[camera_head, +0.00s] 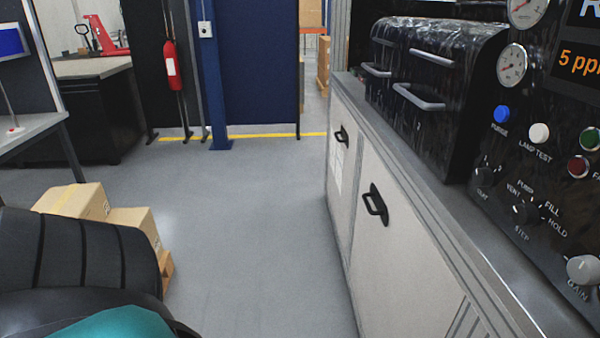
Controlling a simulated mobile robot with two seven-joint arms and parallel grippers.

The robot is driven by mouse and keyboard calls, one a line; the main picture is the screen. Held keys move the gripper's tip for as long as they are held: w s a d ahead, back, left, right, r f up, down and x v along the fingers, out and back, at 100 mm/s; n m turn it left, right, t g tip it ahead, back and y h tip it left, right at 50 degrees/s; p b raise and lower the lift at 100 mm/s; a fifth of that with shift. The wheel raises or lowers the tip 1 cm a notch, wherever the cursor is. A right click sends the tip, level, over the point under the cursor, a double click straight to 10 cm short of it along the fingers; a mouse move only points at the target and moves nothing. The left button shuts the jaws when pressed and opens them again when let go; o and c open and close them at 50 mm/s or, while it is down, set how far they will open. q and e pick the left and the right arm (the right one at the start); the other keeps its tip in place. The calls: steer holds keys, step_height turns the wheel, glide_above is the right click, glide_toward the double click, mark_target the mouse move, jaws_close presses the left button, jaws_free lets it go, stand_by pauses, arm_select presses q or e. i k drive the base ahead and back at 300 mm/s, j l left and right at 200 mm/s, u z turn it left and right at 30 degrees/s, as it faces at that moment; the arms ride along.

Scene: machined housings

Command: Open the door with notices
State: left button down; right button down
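The door with notices (345,197) is the farther of two pale cabinet doors under the grey worktop on the right. Pale paper sheets (337,165) are fixed to it below its black handle (341,134). The door looks shut, flush with the cabinet front. The nearer door (392,262) is plain, with a larger black handle (375,204), and also looks shut. Neither my left nor my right gripper is in view.
A black machine (437,80) with grey handles and a control panel (545,155) stand on the worktop. Grey floor (245,230) in front of the doors is clear. Cardboard boxes (75,201) sit at left. A red extinguisher (171,66) hangs at the back.

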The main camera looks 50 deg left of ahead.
mark_target(343, 133)
steer(key=u, duration=1.35)
steer(key=i+u, duration=0.1)
steer(key=i+j, duration=0.25)
steer(key=i, duration=0.35)
steer(key=i+j+u, duration=0.1)
steer(key=i+j, duration=0.15)
steer(key=i, duration=0.4)
steer(key=i+j, duration=0.2)
steer(key=i, duration=0.4)
steer(key=i+j+u, duration=0.1)
steer(key=i, duration=0.55)
steer(key=i+j, duration=0.25)
steer(key=i, duration=0.4)
